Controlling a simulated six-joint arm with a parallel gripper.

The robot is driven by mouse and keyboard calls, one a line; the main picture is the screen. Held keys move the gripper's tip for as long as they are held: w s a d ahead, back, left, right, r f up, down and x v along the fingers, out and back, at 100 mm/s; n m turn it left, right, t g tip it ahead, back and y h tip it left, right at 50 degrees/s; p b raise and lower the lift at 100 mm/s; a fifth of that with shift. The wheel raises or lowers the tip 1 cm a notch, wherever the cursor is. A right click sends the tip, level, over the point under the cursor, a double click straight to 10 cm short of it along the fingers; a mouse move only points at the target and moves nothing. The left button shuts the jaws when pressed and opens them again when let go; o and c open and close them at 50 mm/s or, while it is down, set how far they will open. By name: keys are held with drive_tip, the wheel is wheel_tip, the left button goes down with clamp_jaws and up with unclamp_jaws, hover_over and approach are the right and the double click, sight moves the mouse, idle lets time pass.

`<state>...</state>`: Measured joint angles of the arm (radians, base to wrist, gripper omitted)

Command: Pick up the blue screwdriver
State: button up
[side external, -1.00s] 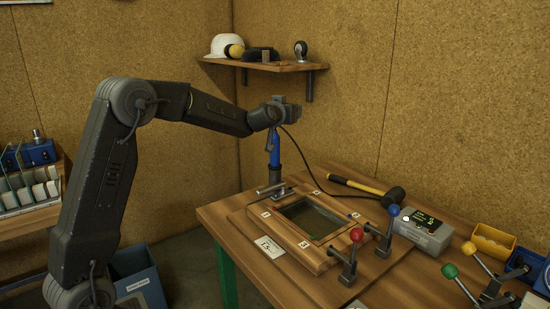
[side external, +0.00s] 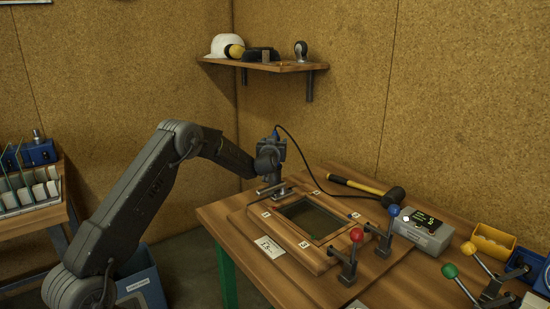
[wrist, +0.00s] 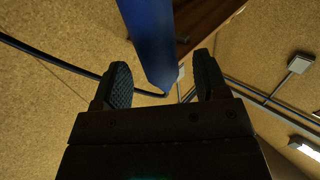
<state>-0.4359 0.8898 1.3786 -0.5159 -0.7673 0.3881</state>
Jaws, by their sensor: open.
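The blue screwdriver (side external: 276,132) stands near the back left corner of the table. In the side view only its blue top shows above my gripper (side external: 272,157), which hides the rest. In the wrist view the blue body of the screwdriver (wrist: 150,38) comes down from the top edge, and its end lies between the two dark fingers of my gripper (wrist: 161,72). The fingers are apart, with room visible on both sides of the blue body. I cannot tell how deep it sits between them.
A dark cable (side external: 312,163) runs from the screwdriver's top to the table. A wooden frame with glass (side external: 305,255) lies in front, with red (side external: 356,235) and blue (side external: 394,211) knobbed clamps beside it. A hammer (side external: 360,187) lies behind. A shelf (side external: 265,64) is above.

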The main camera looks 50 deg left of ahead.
drive_tip(key=shift+x, duration=2.1)
drive_tip(key=shift+s, duration=0.1)
drive_tip(key=c, duration=1.1)
drive_tip(key=shift+r, duration=0.2)
